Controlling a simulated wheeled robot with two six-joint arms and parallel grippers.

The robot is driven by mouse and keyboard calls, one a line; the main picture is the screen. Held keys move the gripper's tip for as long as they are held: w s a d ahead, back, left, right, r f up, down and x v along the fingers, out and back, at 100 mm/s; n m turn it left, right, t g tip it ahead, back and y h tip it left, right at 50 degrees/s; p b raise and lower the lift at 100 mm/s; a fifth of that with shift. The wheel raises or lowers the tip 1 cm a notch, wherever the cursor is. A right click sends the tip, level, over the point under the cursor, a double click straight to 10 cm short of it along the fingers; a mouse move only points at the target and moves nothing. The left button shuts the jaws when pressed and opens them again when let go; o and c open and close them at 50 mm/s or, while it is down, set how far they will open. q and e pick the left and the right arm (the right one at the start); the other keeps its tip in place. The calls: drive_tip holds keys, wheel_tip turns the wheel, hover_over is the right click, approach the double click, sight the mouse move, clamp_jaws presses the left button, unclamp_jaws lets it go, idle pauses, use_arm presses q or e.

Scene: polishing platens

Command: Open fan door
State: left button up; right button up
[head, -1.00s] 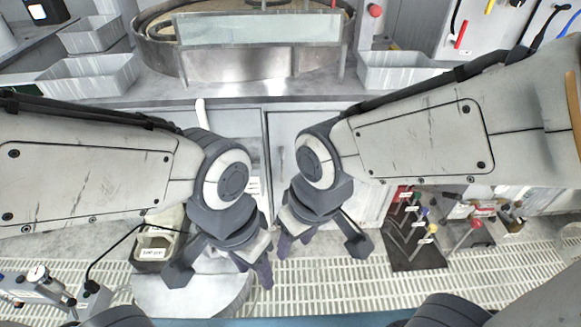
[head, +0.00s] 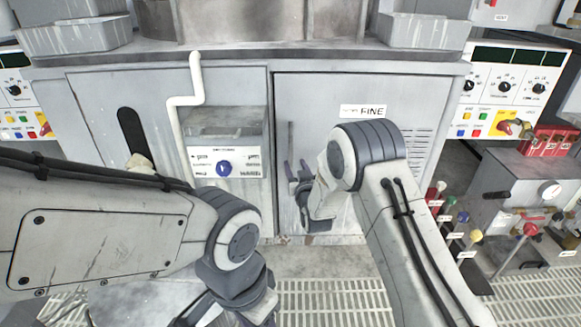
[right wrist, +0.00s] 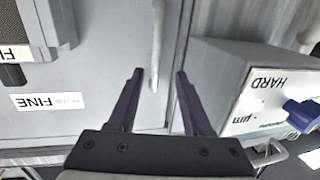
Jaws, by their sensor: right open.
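The grey cabinet door (head: 400,200) with a label ending in "FINE" (head: 362,111) faces me and looks closed. Its slim vertical handle (head: 291,136) is near the door's left edge. My right gripper (head: 296,167) is open in front of the door, close to the handle. In the right wrist view the door is upside down, and the handle (right wrist: 155,45) lines up between the open fingertips (right wrist: 159,73). I cannot tell whether they touch it. My left gripper (head: 256,312) is low, cut off by the bottom edge, and its fingers are mostly hidden.
A grey control box (head: 226,150) with a blue knob stands out just left of the door, close to my right gripper. A white bent pipe (head: 183,101) rises beside it. Colored-knob levers (head: 460,220) and a grey machine (head: 525,180) are at the right. Floor grating lies below.

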sight(291, 151)
drive_tip(key=b+x, duration=0.1)
drive_tip(key=x, duration=0.6)
drive_tip(key=b+x, duration=0.1)
drive_tip(key=x, duration=0.2)
drive_tip(key=shift+w+d+f+b, duration=0.15)
drive_tip(key=shift+w+d+b, duration=0.1)
drive_tip(key=shift+w+b, duration=0.1)
drive_tip(key=shift+c, duration=0.3)
clamp_jaws()
idle(0.9)
